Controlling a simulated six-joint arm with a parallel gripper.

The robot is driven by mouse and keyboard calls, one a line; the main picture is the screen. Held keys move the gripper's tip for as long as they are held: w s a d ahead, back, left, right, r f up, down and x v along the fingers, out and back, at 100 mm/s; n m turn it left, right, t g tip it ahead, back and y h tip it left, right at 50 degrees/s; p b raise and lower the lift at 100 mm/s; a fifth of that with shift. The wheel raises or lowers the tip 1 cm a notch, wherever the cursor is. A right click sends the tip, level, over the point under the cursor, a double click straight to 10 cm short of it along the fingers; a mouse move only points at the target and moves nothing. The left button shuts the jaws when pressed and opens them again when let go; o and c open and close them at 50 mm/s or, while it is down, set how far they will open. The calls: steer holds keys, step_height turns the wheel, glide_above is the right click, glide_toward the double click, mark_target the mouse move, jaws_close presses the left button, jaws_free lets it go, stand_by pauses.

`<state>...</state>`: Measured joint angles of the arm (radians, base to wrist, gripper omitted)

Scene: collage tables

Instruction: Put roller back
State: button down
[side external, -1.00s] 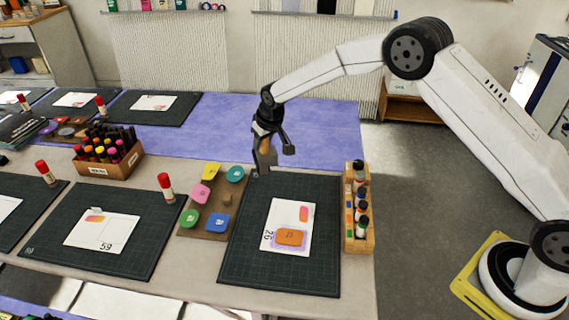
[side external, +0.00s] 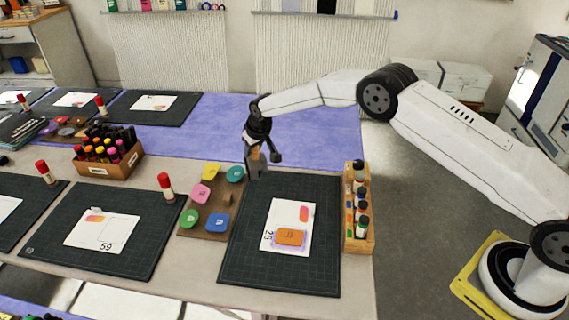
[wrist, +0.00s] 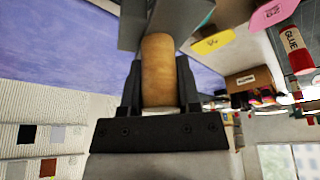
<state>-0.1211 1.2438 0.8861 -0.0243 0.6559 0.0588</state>
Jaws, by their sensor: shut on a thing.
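My gripper (side external: 257,166) is above the back edge of the near right cutting mat, beside the stamp board. It is shut on a wooden cylinder, seemingly the roller's handle (wrist: 158,72), which lies between the fingers in the wrist view. Its brown wood also shows as a small patch in the side view. The far end of the roller is hidden by the grey fingers. The brown stamp board (side external: 186,232) left of the mat carries yellow, teal, pink, green and blue stamps and a small wooden block (side external: 227,198).
A wooden rack of bottles (side external: 348,240) stands at the mat's right edge. A card (side external: 272,222) with an orange stamp (side external: 290,237) lies on the cutting mat (side external: 325,270). A glue stick (side external: 166,187) stands left of the board. A marker box (side external: 98,170) is further left.

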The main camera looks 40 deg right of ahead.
mark_target(253, 160)
steer(key=shift+w, duration=0.1)
steer(key=shift+w+f, duration=0.2)
steer(key=shift+f, duration=1.65)
steer(key=shift+f, duration=0.6)
steer(key=shift+c, duration=1.6)
jaws_free()
steer(key=shift+r, duration=0.1)
